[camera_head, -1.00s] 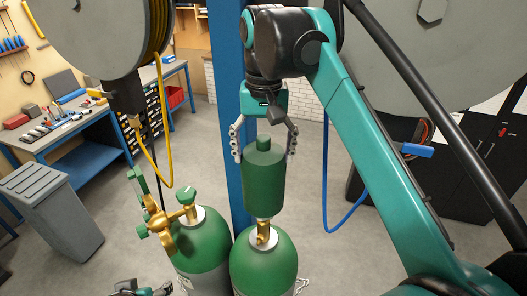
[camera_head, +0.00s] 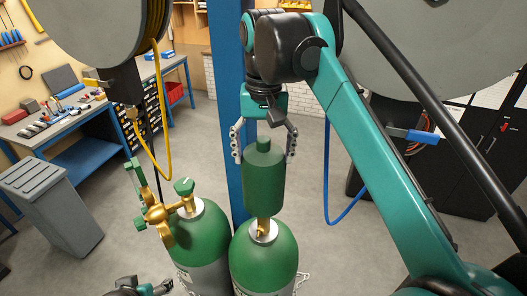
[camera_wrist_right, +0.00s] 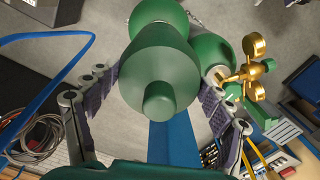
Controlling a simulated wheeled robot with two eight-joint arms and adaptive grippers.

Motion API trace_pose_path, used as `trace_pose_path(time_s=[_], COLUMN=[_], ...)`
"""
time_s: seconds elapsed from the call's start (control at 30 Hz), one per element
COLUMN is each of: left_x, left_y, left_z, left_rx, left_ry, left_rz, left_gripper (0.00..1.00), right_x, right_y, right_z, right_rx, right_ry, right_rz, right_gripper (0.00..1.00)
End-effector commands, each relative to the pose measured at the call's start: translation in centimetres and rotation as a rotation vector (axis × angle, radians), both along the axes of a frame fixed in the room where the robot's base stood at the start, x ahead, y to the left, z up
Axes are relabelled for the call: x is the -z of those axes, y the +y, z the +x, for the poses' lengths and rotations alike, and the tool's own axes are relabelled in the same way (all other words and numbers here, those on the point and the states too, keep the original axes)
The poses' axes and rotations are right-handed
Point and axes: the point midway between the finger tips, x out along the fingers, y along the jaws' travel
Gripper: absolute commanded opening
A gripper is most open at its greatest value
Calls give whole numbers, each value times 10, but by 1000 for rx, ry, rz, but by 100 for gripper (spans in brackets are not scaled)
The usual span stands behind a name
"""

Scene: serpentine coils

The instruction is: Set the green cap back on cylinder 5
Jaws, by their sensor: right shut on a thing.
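My right gripper (camera_head: 264,145) is shut on the green cap (camera_head: 263,165), a cylinder with a small knob on top. It holds the cap upright above the right green gas cylinder (camera_head: 264,262). In the head view the cap's lower edge overlaps the top of that cylinder's brass valve (camera_head: 263,228), whose lower part still shows. I cannot tell whether they touch. No number is readable on the cylinder. The right wrist view shows the cap (camera_wrist_right: 160,75) between the fingers, with the green cylinder beyond. My left gripper (camera_head: 145,288) shows only partly at the bottom edge; its fingers are unclear.
Another green cylinder (camera_head: 203,235) stands close on the left, with a brass regulator (camera_head: 158,214). A blue post (camera_head: 228,110) rises just behind. A grey bin (camera_head: 50,205) and a workbench (camera_head: 60,120) stand left. A blue hose (camera_head: 327,190) hangs at right.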

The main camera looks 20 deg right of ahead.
Motion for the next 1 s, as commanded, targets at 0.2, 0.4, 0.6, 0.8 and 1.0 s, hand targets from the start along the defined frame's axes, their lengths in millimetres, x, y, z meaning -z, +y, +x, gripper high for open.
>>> trace_pose_path(time_s=[0.2, 0.4, 0.6, 0.8, 1.0], left_x=[6, 11, 16, 21, 26], left_y=[0, 0, 0, 0, 0], left_z=[0, 0, 0, 0, 0], left_rx=[0, 0, 0, 0, 0], left_ry=[0, 0, 0, 0, 0], left_rz=[0, 0, 0, 0, 0], left_gripper=[70, 70, 70, 70, 70], right_x=[9, 16, 23, 30, 37], right_y=[0, 0, 0, 0, 0], right_z=[0, -1, -1, -1, -1], right_rx=[0, 0, 0, 0, 0], right_ry=[0, 0, 0, 0, 0], right_rz=[0, 0, 0, 0, 0], right_gripper=[23, 23, 23, 23, 23])
